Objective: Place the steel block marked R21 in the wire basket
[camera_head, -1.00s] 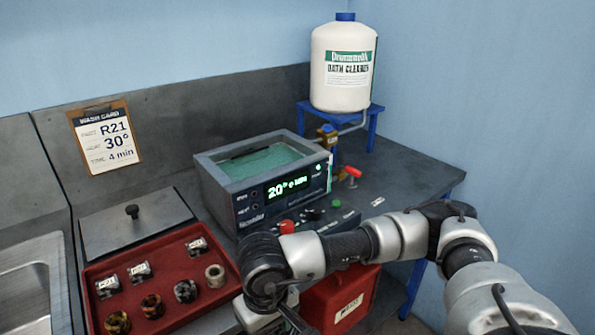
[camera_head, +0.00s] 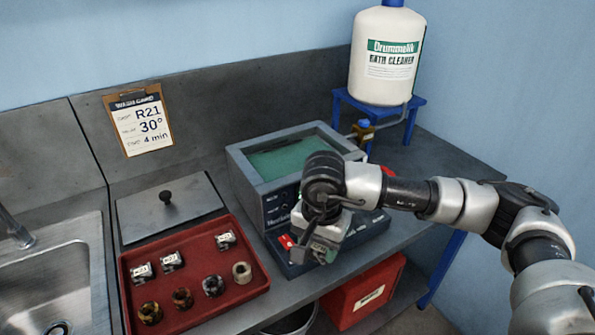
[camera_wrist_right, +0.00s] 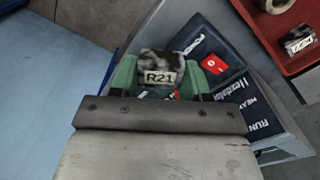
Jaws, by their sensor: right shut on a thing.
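My right gripper (camera_head: 322,250) is above the control box in front of the bath. In the right wrist view its green fingertips (camera_wrist_right: 164,82) are shut on a mottled steel block (camera_wrist_right: 162,64) with a white label reading R21. In the head view the block is small and largely hidden by the gripper. The grey bath (camera_head: 240,165) holds green liquid (camera_head: 290,158); my arm covers most of its front and display. I cannot make out a wire basket in either view. My left gripper is not in view.
A red tray (camera_head: 195,318) with labelled blocks and round parts lies at left. A red bin (camera_head: 352,300) sits below the bench edge. The cleaner bottle (camera_head: 385,60) stands on a blue stand (camera_head: 400,106).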

